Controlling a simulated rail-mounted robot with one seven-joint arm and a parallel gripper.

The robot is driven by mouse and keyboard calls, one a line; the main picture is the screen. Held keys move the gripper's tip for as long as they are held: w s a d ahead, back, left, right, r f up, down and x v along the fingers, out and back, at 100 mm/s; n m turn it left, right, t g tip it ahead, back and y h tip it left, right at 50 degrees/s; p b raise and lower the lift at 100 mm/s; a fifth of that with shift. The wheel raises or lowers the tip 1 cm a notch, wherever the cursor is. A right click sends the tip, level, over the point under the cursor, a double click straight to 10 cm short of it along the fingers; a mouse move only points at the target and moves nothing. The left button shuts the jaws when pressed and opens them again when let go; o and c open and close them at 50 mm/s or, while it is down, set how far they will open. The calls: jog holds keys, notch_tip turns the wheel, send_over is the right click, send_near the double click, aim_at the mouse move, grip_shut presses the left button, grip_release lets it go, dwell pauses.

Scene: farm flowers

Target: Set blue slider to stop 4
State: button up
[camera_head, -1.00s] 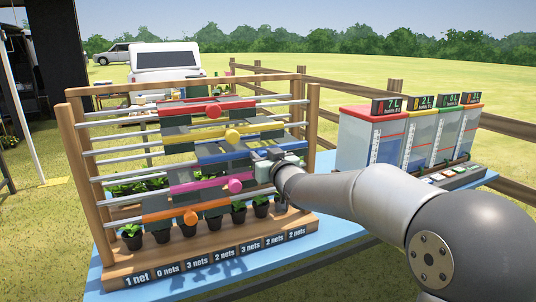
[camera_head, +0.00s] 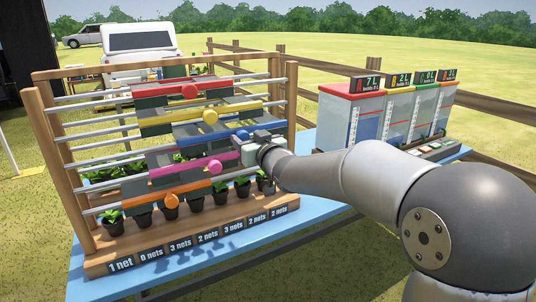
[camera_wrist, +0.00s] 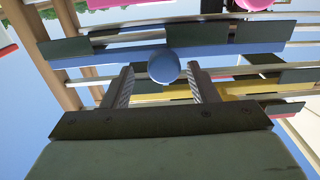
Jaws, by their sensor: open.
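The blue slider (camera_head: 205,136) is a blue and dark panel on a rail in the middle of the wooden rack. Its round blue knob (camera_head: 242,135) is at the slider's right part, just left of my gripper (camera_head: 256,140). In the wrist view the blue knob (camera_wrist: 163,66) is between the two fingertips of my gripper (camera_wrist: 160,72), with visible gaps on both sides. My gripper is open, and its jaws are not closed on the knob. The blue slider's panel also spans the wrist view (camera_wrist: 215,49). I see no stop numbers on its rail.
Red (camera_head: 190,91), yellow (camera_head: 210,116), magenta (camera_head: 215,166) and orange (camera_head: 172,201) knobs sit on neighbouring rails, close above and below. Potted plants (camera_head: 195,202) stand behind a row of net-count labels (camera_head: 208,237). Tanks with liquid (camera_head: 370,120) stand at the right of the blue table (camera_head: 215,275).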

jog(key=v, duration=1.4)
jog(key=shift+s+d, duration=0.2)
jog(key=shift+s, duration=0.15)
jog(key=s+d+f+m+g+h+p, duration=0.5)
jog(key=s+d+f+h+p, duration=0.15)
jog(key=d+h, duration=0.35)
jog(key=s+d+f+g+p, duration=0.1)
jog(key=s+g, duration=0.4)
jog(key=s, duration=0.5)
jog(key=s+d+f+g+y+p, duration=0.1)
jog(key=s+f+g+p, duration=0.2)
jog(key=s, duration=0.8)
notch_tip(320, 180, down, 2)
jog(key=shift+d+f+m+g, duration=0.2)
jog(key=shift+m+g, duration=0.1)
jog(key=shift+g, duration=0.8)
